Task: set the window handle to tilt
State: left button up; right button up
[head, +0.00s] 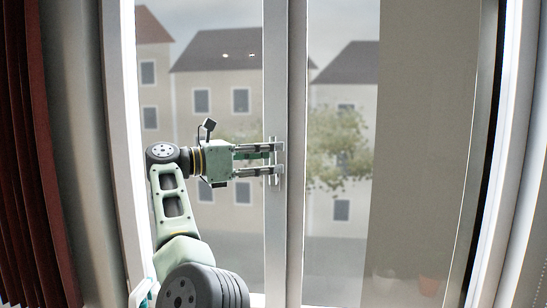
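The window (298,220) fills the view, with two panes and pale vertical frame members in the middle. A slim, pale window handle (273,181) is on the middle frame member. It looks upright, but my fingers cover part of it, so its exact angle is unclear. The fingertips overlap the handle in the picture. I cannot tell whether they touch it.
A dark red curtain (25,150) hangs at the far left. A beige panel (425,130) covers the right part of the view. Faint pots, one orange (430,285), show at the lower right. Houses and a tree (335,150) show through the glass.

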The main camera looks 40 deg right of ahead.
jog(key=v, duration=0.5)
jog(key=shift+a, duration=0.35)
dwell(0.3)
